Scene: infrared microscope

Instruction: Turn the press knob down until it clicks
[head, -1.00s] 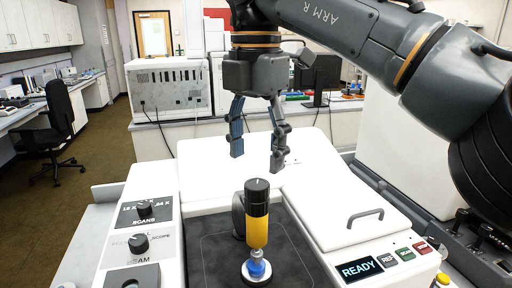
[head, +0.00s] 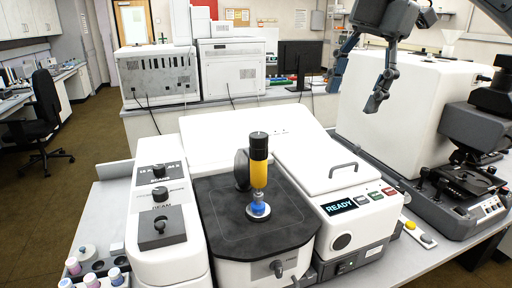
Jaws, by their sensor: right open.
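The press (head: 259,176) stands upright on the dark sample stage of the white instrument. It has a black knob (head: 259,143) on top, a yellow barrel below it and a blue tip over a white round base (head: 258,212). My right gripper (head: 356,92) hangs open and empty, above and to the right of the press, well apart from it. It is in front of the large white housing at the right. My left gripper is not in view.
The instrument (head: 165,220) has knobs on its left panel and a READY display (head: 340,207) at right. A lid with a grey handle (head: 343,168) lies right of the press. A microscope (head: 475,160) stands at far right. Small vials (head: 92,281) sit at lower left.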

